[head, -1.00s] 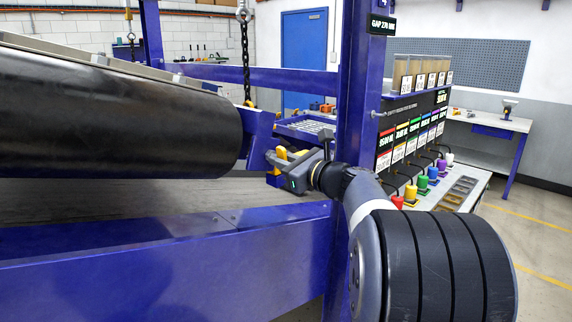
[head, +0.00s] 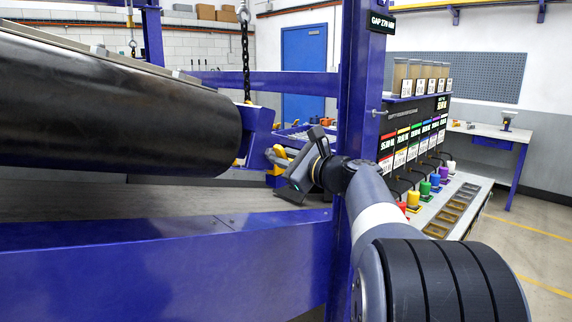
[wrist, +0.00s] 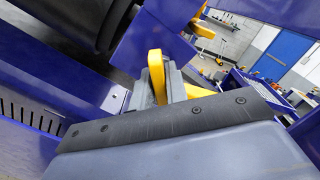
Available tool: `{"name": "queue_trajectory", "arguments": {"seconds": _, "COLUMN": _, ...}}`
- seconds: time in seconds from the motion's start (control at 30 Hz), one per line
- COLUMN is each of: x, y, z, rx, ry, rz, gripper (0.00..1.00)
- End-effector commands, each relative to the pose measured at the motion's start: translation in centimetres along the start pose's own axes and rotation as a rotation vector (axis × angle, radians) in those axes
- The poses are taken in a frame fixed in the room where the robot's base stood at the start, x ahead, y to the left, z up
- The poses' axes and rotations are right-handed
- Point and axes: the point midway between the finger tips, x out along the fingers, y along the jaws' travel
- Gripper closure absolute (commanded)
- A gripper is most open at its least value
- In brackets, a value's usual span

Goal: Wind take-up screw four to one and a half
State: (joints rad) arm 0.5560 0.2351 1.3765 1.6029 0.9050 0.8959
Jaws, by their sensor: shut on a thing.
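My gripper's body hides the lower part of the grip. The screw's thread and any turn mark cannot be made out. A black gap sign (head: 382,22) hangs on the post.
A blue post (head: 358,90) stands just right of my gripper. A blue beam (head: 160,255) crosses below it. A chain (head: 245,60) hangs behind the bracket.

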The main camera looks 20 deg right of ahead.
Motion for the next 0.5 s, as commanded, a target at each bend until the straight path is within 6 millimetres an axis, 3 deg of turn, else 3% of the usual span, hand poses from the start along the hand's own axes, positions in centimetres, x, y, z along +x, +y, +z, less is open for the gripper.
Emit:
{"name": "queue_trajectory", "arguments": {"seconds": 0.27, "x": -0.01, "y": 0.02, "z": -0.08, "rx": -0.005, "ry": 0.001, "rz": 0.0, "gripper": 1.0}}
{"name": "queue_trajectory", "arguments": {"seconds": 0.5, "x": -0.01, "y": 0.15, "z": -0.26, "rx": -0.108, "ry": 0.0, "rz": -0.001, "gripper": 1.0}}
